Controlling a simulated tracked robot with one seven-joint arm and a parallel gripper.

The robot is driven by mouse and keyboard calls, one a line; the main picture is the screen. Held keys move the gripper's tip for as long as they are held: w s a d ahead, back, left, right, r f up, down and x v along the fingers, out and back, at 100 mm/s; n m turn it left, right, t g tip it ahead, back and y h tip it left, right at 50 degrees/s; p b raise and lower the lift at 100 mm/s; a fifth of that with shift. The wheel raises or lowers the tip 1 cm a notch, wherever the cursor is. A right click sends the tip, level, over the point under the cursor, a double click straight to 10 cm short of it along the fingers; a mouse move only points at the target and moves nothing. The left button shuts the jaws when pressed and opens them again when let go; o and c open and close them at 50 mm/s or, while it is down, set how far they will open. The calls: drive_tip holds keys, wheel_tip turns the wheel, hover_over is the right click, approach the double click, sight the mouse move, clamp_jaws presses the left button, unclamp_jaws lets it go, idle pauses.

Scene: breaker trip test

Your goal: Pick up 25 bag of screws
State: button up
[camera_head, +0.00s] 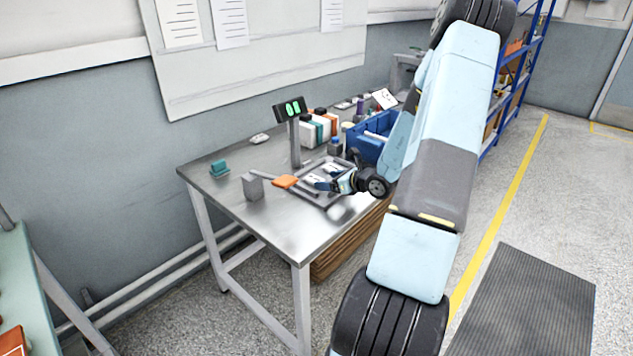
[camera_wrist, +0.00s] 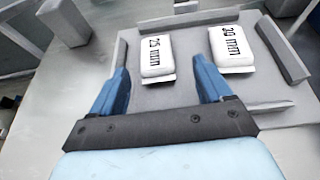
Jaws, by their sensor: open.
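The white bag marked 25 mm (camera_wrist: 157,55) lies on a grey tray (camera_wrist: 190,95) in the wrist view. A second white bag (camera_wrist: 232,47), whose label looks like 30 mm, lies to its right. My gripper (camera_wrist: 160,68) is open, its two blue fingers apart and empty. In the picture the 25 mm bag shows between the fingers, nearer the left one; I cannot tell the height gap. In the head view my gripper (camera_head: 328,182) is over the tray (camera_head: 310,195) on the metal table, and the bags are too small to read.
On the table (camera_head: 240,205) stand a grey block (camera_head: 252,187), an orange object (camera_head: 285,182), a teal object (camera_head: 219,168) and a display on a post (camera_head: 294,140). Bottles and a blue bin (camera_head: 366,147) stand behind the tray. The table's front left is clear.

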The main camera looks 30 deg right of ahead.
sight(317, 179)
drive_tip(key=x, duration=0.4)
drive_tip(key=shift+a, duration=0.2)
drive_tip(key=c, duration=1.1)
drive_tip(key=shift+r, duration=0.15)
